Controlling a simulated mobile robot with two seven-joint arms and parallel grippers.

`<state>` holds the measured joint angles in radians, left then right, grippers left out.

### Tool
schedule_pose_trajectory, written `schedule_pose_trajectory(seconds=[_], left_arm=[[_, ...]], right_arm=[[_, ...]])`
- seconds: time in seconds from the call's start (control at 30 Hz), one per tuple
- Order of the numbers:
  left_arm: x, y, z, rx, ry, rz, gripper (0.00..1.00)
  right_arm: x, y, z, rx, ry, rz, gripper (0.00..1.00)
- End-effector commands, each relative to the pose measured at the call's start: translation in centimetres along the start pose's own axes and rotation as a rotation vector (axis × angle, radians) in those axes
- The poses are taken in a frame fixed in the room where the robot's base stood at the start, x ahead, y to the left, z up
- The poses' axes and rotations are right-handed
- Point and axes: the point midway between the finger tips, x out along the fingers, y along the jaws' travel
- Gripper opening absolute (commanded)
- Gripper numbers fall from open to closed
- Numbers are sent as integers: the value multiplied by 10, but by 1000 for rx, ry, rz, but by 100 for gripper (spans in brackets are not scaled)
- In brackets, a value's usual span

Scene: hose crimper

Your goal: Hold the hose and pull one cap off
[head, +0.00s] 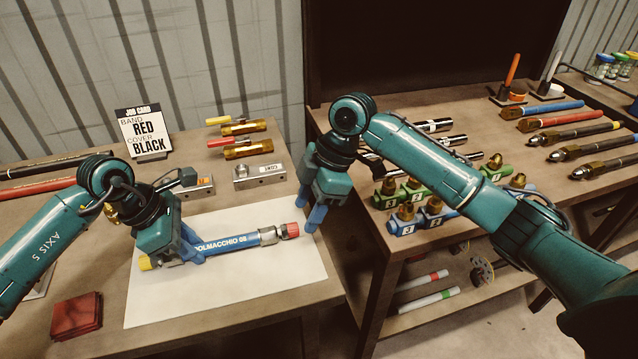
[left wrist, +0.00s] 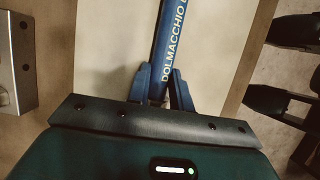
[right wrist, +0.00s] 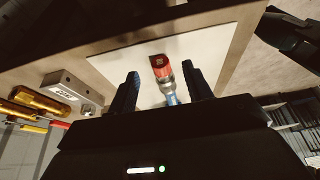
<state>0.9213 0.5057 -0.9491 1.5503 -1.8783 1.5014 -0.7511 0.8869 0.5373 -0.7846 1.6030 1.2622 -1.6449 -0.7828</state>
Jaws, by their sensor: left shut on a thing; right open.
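A blue hose (head: 232,244) with white lettering lies over the white mat (head: 220,286). It has a red cap (head: 290,230) on its right end beside a metal fitting (head: 269,235), and a yellow cap (head: 146,263) on its left end. My left gripper (head: 192,258) is shut on the hose, near its left part; the left wrist view shows the blue fingers (left wrist: 160,88) on both sides of it. My right gripper (head: 314,215) is open and empty, just right of the red cap. In the right wrist view the red cap (right wrist: 161,68) shows between the open fingers, apart from both.
A job card (head: 144,132) stands at the back of the table. A metal block (head: 259,176) and brass valves (head: 246,147) lie behind the mat. A dark red box (head: 77,316) sits front left. Numbered fittings (head: 408,222) stand on the right-hand bench.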

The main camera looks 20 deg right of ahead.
Motion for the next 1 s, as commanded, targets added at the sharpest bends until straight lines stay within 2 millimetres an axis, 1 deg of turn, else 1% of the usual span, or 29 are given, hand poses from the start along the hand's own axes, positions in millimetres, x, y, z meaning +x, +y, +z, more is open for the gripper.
schedule_pose_trajectory(seconds=[0.03, 0.1, 0.23, 0.4, 0.63, 1.0], left_arm=[[0, 0, 1, 2, -3, 0, 0], [0, 0, 1, 2, -3, 0, 0], [0, 0, 1, 2, -3, 0, 0], [0, 0, 1, 2, -3, 0, 0], [0, 0, 1, 2, -3, 0, 0], [0, 0, 1, 2, -2, 0, 0]], right_arm=[[9, 0, 0, 0, 0, -2, 50], [19, -1, 0, -1, 1, -2, 50], [31, 0, 0, -1, 0, 1, 50], [38, 0, 0, -1, 0, 1, 50], [38, 0, 0, -1, 0, 1, 50], [38, 0, 0, -1, 0, 1, 20]])
